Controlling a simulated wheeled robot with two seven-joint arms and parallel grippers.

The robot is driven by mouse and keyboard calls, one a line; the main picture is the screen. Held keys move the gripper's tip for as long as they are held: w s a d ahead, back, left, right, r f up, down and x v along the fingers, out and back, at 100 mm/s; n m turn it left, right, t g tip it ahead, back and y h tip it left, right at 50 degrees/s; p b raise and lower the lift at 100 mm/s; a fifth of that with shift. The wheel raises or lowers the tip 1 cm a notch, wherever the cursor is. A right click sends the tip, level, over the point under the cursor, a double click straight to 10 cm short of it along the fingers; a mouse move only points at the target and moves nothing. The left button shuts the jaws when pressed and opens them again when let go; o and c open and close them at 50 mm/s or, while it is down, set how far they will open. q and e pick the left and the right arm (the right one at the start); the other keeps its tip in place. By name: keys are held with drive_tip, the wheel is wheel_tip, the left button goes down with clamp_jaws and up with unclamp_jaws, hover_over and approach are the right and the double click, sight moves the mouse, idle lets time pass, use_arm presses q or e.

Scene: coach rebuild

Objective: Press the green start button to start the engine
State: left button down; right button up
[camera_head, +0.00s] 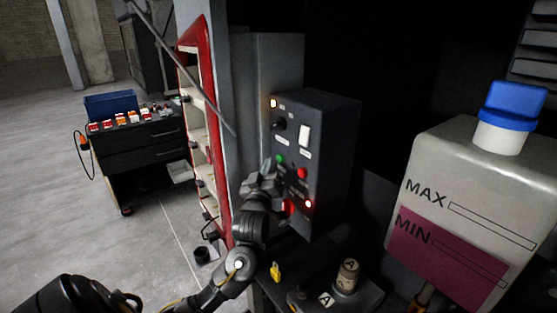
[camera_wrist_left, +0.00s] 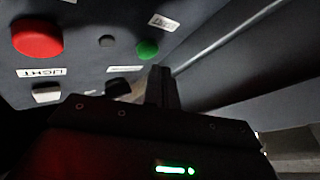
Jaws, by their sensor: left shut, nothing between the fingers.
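The green start button (camera_head: 280,159) is a small round button on the front of a dark control box (camera_head: 332,150). It shows whole in the left wrist view (camera_wrist_left: 147,50), beside a white label. In the left wrist view the dark fingertips (camera_wrist_left: 160,74) end just below the green button. Whether they touch the panel cannot be told. My right gripper is not in view.
A red button (camera_head: 302,173), a white switch (camera_head: 304,135), a black knob (camera_head: 279,125) and a glowing red lamp (camera_head: 308,203) share the panel. A tank with a blue cap (camera_head: 513,105) stands at right. A red-framed shelf (camera_head: 205,130) stands left of the box.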

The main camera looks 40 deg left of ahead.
use_arm(q)
drive_tip(key=shift+w, duration=0.15)
idle(0.6)
drive_tip(key=shift+w+d, duration=0.15)
drive_tip(key=shift+w, duration=0.15)
idle(0.4)
drive_tip(key=shift+w+d, duration=0.15)
drive_tip(key=shift+w, duration=0.3)
idle(0.3)
drive_tip(key=shift+s, duration=0.1)
idle(0.4)
drive_tip(key=shift+s+a+p, duration=0.25)
drive_tip(key=shift+s+p, duration=0.2)
drive_tip(key=shift+s, duration=0.3)
